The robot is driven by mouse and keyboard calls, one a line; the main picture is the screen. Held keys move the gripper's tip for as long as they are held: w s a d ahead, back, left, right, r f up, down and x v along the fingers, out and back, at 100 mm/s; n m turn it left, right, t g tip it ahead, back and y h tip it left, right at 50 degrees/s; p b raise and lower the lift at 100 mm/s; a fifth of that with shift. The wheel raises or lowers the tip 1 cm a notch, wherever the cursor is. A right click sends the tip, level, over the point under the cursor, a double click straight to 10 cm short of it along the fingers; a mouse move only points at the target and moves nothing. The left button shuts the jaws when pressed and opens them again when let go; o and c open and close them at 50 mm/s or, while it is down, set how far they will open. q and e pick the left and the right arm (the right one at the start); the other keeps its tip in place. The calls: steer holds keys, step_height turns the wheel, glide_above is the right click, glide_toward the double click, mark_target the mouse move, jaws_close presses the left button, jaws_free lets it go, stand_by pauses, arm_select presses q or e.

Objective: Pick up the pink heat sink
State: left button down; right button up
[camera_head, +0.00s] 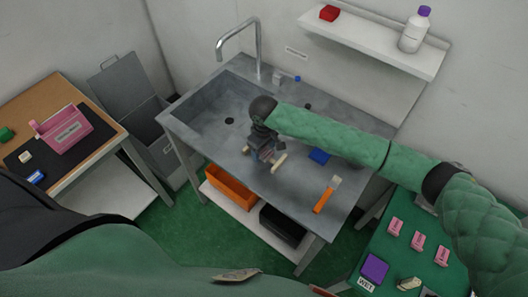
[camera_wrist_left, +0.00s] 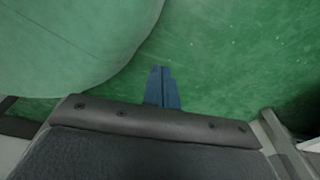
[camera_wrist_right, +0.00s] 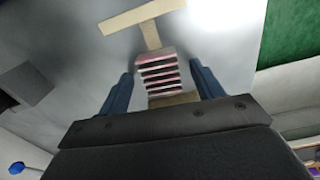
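The pink heat sink (camera_wrist_right: 157,72), a small block with pale and dark fins, shows in the right wrist view between the two blue fingers of my right gripper (camera_wrist_right: 162,68). The fingers are spread, with a visible gap on each side of it. In the head view my right gripper (camera_head: 264,157) points down over the grey sink counter and mostly hides the heat sink. A beige T-shaped piece (camera_wrist_right: 145,18) lies just beyond the heat sink. My left gripper (camera_wrist_left: 163,72) shows only in its own wrist view, fingers together and empty, above green floor.
On the sink counter (camera_head: 300,190) are a blue item (camera_head: 319,156) and an orange-handled brush (camera_head: 327,194). The basin (camera_head: 215,100) and tap (camera_head: 257,45) are left and behind. A table with a pink bin (camera_head: 63,129) stands left; a green table with several pink pieces stands right.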

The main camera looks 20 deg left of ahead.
steer(key=c, duration=1)
steer(key=shift+r, duration=0.2)
